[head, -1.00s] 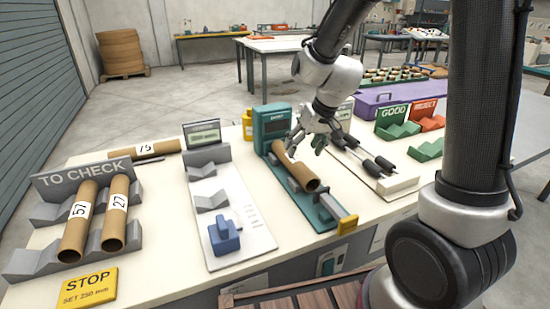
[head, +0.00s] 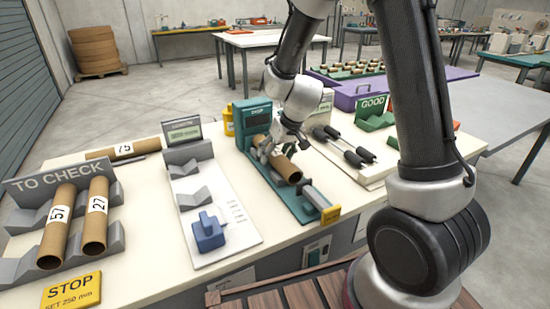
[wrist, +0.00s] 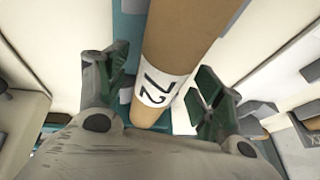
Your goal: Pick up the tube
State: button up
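A brown cardboard tube (head: 287,170) lies in the teal measuring fixture (head: 302,212), pointing toward the front right. In the wrist view the tube (wrist: 180,40) carries a white label with a two-digit number, turned sideways. My gripper (head: 272,151) is low over the tube's back part, which it partly hides in the head view. In the wrist view my gripper's (wrist: 158,88) green-padded fingers stand apart, one on each side of the tube, with a gap at the left finger. The right finger is close to the tube; contact cannot be told.
Tubes 57 (head: 57,228) and 27 (head: 96,220) lean on the TO CHECK rack (head: 113,240). Tube 75 (head: 105,153) lies behind. A scale with a blue block (head: 208,232) is left of the fixture; black rollers (head: 343,147) are right. A green GOOD holder (head: 373,115) stands farther right.

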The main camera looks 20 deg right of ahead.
jog(key=c, duration=1)
jog(key=shift+r, duration=0.25)
